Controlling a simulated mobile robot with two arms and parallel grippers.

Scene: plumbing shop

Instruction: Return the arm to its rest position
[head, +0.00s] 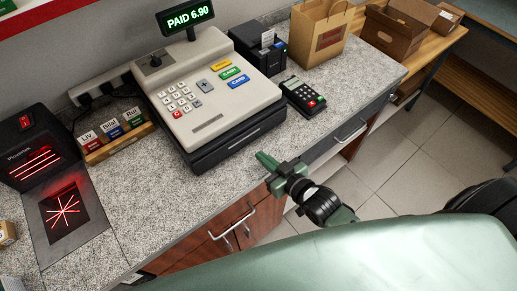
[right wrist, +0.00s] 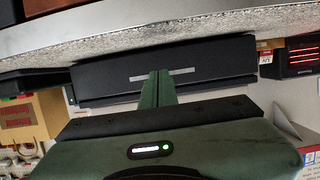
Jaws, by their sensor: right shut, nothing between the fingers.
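My right gripper (head: 266,162) is in front of the counter's front edge, near the cash register (head: 205,90). Its green fingers are together with nothing between them. In the right wrist view the closed fingers (right wrist: 158,88) point at the black cash drawer (right wrist: 215,62), which looks shut. The register's display (head: 188,14) reads PAID 6.90. My left gripper is not in view.
The speckled counter (head: 140,215) holds a card terminal (head: 303,96), a receipt printer (head: 262,50), a paper bag (head: 320,32) and a scanner (head: 70,215). Cabinet handles (head: 232,228) stick out below. Tiled floor (head: 400,180) lies open to the right.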

